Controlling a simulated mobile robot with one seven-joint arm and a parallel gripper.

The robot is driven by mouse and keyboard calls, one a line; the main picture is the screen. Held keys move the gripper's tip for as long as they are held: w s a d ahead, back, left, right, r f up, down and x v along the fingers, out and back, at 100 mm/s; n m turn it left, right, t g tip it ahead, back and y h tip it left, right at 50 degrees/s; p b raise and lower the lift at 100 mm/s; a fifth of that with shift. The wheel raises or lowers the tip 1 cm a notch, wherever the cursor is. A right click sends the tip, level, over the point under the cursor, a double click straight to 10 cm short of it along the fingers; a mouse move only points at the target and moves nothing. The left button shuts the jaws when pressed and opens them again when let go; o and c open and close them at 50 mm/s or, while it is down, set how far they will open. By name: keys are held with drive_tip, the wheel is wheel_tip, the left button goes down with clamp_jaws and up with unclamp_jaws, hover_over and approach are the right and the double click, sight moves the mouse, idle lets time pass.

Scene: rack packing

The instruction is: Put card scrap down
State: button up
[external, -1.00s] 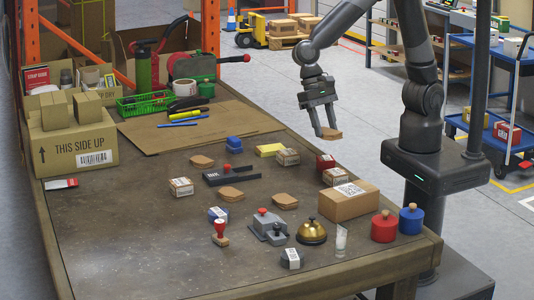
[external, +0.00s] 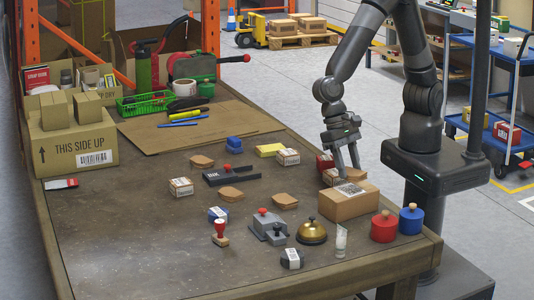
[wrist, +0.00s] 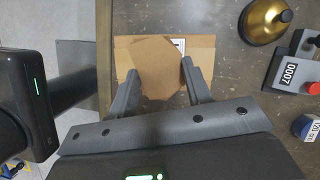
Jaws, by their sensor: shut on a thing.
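My gripper (external: 351,170) is shut on a card scrap (external: 356,174), a thin brown piece with cut corners. In the wrist view my gripper (wrist: 158,76) has a finger on each side of the card scrap (wrist: 156,58). The scrap is over the brown cardboard box (external: 347,205), which lies behind it in the wrist view (wrist: 205,48). I cannot tell whether the scrap touches the box. Similar card scraps lie on the table at the back (external: 202,161), the middle (external: 231,194) and nearer the box (external: 285,201).
A brass bell (external: 312,233), a red pot (external: 384,228) and a blue pot (external: 411,220) stand near the box. A red box (external: 325,163) and a small carton (external: 330,178) are just left of my gripper. The table's (external: 120,235) front left is clear.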

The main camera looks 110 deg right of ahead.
drive_tip(key=shift+f, duration=1.8)
drive_tip(key=shift+f, duration=0.1)
drive_tip(key=o, duration=1)
drive_tip(key=shift+c, duration=0.2)
drive_tip(key=v, duration=1.1)
drive_tip(key=s+d+r+n+t+h, duration=0.1)
drive_tip(key=s+d+r+n+t, duration=0.2)
drive_tip(key=s+d+r+n, duration=0.45)
drive_tip(key=s+d+r+n+t+h, duration=0.1)
drive_tip(key=s+d+r+n+t, duration=0.1)
drive_tip(key=s+d, duration=0.3)
drive_tip(key=s+d+r+n+t+h, duration=0.2)
drive_tip(key=s+d+r+n, duration=0.2)
drive_tip(key=s+d, duration=0.2)
drive_tip(key=shift+s+r, duration=0.25)
drive_tip(key=shift+s, duration=0.45)
